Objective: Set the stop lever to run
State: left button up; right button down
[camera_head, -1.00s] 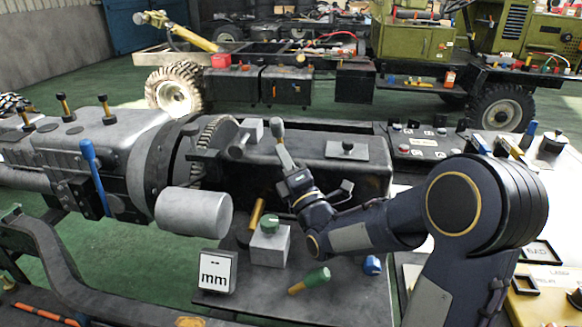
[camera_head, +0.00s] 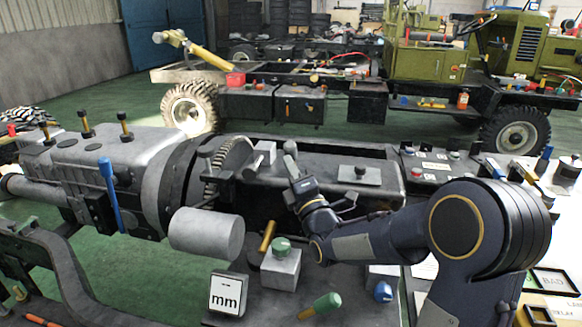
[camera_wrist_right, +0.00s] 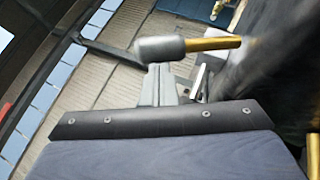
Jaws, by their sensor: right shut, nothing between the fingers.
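A lever with a grey knob (camera_wrist_right: 160,48) and a brass-coloured shaft (camera_wrist_right: 212,43) is close to my right gripper in the right wrist view. I take it for the stop lever, but no label on it is readable. My right gripper (camera_wrist_right: 162,84) is shut and empty, with its grey fingertips at the knob; I cannot tell whether they touch. In the head view my right gripper (camera_head: 292,163) is over the dark engine housing, pointing up and left. The lever's shaft cannot be made out there. My left gripper is not in view.
A blue-handled lever (camera_head: 110,192) stands on the grey gearbox at left. A grey cylinder (camera_head: 207,233), a block with a green knob (camera_head: 281,264), an "mm" sign (camera_head: 228,293) and a green-handled tool (camera_head: 322,305) are in front of the housing. A plate with a knob (camera_head: 359,174) lies right of the gripper.

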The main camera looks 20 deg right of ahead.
jog(key=shift+w+r, duration=0.1)
jog(key=shift+r, duration=0.15)
jog(key=w+d+r+m+g+p, duration=0.1)
jog(key=p, duration=0.2)
jog(key=w+d+r+m+g+p, duration=0.1)
jog(key=m+g+p, duration=0.1)
jog(key=p, duration=0.1)
jog(key=w+r+m+g+h+p, duration=0.1)
jog(key=r+g+p, duration=0.1)
jog(key=p, duration=0.1)
jog(key=shift+w+d, duration=0.25)
jog(key=shift+d, duration=0.15)
jog(key=shift+w+d+m+g+p, duration=0.3)
jog(key=shift+m+g+p, duration=0.1)
jog(key=shift+p, duration=0.1)
jog(key=shift+w+d+m+g, duration=0.3)
jog(key=shift+w+d+g, duration=0.35)
jog(key=shift+w, duration=0.25)
